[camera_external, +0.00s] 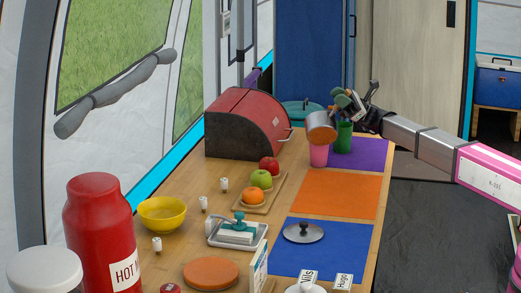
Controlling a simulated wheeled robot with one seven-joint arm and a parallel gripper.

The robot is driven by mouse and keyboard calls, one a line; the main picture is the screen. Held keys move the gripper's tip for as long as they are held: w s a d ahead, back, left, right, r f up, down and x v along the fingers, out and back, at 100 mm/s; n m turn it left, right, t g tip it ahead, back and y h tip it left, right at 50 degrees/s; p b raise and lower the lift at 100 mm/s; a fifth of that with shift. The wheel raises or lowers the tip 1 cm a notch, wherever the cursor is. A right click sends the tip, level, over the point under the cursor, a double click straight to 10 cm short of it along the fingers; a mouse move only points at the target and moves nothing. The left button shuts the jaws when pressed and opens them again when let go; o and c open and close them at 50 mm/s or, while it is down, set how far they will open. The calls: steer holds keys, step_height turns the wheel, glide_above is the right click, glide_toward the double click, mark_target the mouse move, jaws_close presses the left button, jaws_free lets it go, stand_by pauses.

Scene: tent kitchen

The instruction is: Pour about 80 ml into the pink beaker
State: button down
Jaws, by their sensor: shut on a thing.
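The pink beaker (319,155) stands upright near the far end of the table, by the purple mat. My gripper (347,102) is shut on an orange-copper pot with a grey rim (320,128) and holds it just above the pink beaker. The pot looks tilted over the beaker and hides its mouth. The part my gripper grips is hard to make out. I cannot see the pot's contents, any stream, or the level in the beaker. A green beaker (344,138) stands on the purple mat (368,152), just right of the pink one.
A red bread box (247,118) stands left of the beakers. A red apple, a green apple and an orange (253,196) sit on a board in front. The orange mat (335,193) is clear. A grey lid (303,232) lies on the blue mat (345,250).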

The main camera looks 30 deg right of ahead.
steer(key=shift+w+d+r+m+t+y, duration=0.2)
steer(key=shift+w+d+r+m+t, duration=0.05)
steer(key=shift+w+m+t, duration=0.35)
steer(key=shift+w+d+r+m+t+y, duration=0.25)
steer(key=shift+w+m+t, duration=0.15)
steer(key=shift+m, duration=0.25)
steer(key=shift+w+d+r+m+t+y, duration=0.15)
steer(key=shift+w+d+r+m+t, duration=0.1)
steer(key=shift+w+m+t, duration=0.3)
